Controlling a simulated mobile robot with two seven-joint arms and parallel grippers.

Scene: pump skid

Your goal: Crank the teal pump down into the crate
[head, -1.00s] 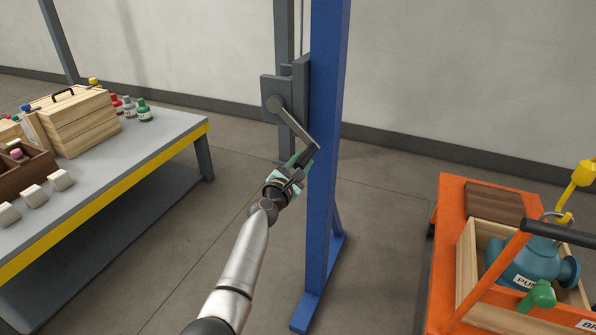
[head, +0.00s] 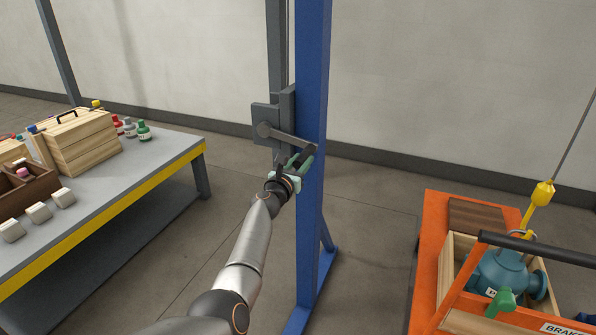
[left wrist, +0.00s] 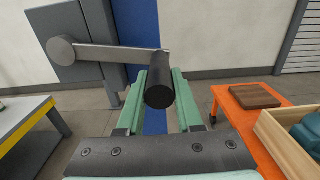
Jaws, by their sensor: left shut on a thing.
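The teal pump (head: 498,272) sits inside the wooden crate (head: 446,262) at the right of the head view, with a yellow hook (head: 541,195) and cable above it. How deep it rests is partly hidden by an orange bar. The winch crank arm (head: 288,137) runs right and slightly down from its hub on the blue post. My left gripper (head: 298,166) is at the crank's outer end. In the left wrist view, the black crank handle (left wrist: 159,90) lies between its green fingers, which are shut on it. My right gripper is out of view.
The blue post (head: 313,110) stands close beside my left gripper. An orange cart (head: 428,235) carries the crate and a brown wooden block (head: 477,215). A grey table (head: 150,165) with boxes and bottles stands at the left. Floor between table and post is clear.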

